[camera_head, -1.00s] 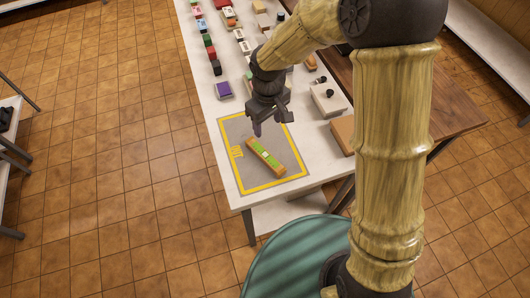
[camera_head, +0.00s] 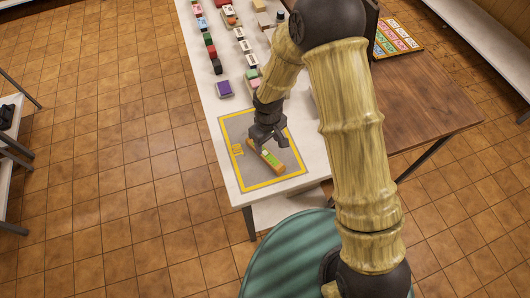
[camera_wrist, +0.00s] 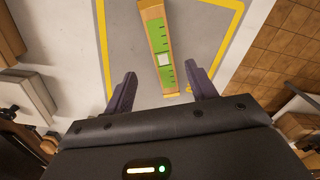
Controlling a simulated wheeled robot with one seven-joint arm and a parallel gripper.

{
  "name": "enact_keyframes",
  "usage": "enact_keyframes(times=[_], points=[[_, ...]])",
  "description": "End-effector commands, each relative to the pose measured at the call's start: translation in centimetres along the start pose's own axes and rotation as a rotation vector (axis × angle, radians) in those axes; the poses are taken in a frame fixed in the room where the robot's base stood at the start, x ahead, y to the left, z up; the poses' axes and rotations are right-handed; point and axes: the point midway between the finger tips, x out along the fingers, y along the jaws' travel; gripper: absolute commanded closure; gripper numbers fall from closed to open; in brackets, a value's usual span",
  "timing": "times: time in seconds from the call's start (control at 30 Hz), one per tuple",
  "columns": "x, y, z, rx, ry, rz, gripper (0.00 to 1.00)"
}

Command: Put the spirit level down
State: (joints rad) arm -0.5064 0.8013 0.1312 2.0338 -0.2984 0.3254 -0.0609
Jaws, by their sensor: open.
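The spirit level (camera_head: 273,161), orange with a green face and a pale square in the middle, lies flat on the grey mat with a yellow border (camera_head: 232,134). My gripper (camera_head: 267,146) is open and empty, low over the far end of the level in the head view and partly hiding it. In the wrist view the level (camera_wrist: 159,40) lies between and ahead of the two spread fingers of my gripper (camera_wrist: 162,84). I see no finger touching it.
A purple box (camera_head: 224,88) and rows of small coloured boxes stand farther up the white table (camera_head: 206,95). A brown wooden table (camera_head: 425,105) with a coloured card tray (camera_head: 396,38) adjoins it on the right. The mat around the level is clear.

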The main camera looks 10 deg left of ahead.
Motion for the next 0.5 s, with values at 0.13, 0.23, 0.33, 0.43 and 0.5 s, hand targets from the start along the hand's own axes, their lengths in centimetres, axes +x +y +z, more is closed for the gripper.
enact_keyframes(times=[0.13, 0.23, 0.33, 0.43, 0.5], points=[[1.3, -0.1, 0.0, -0.002, -0.001, 0.0, 0.44], [1.6, 0.0, -0.1, -0.002, 0.001, 0.001, 0.44], [1.6, 0.0, -0.1, -0.001, 0.002, 0.001, 0.44], [1.6, 0.0, -0.1, -0.001, 0.001, 0.001, 0.44], [1.7, 0.0, -0.1, -0.001, 0.001, 0.0, 0.44]])
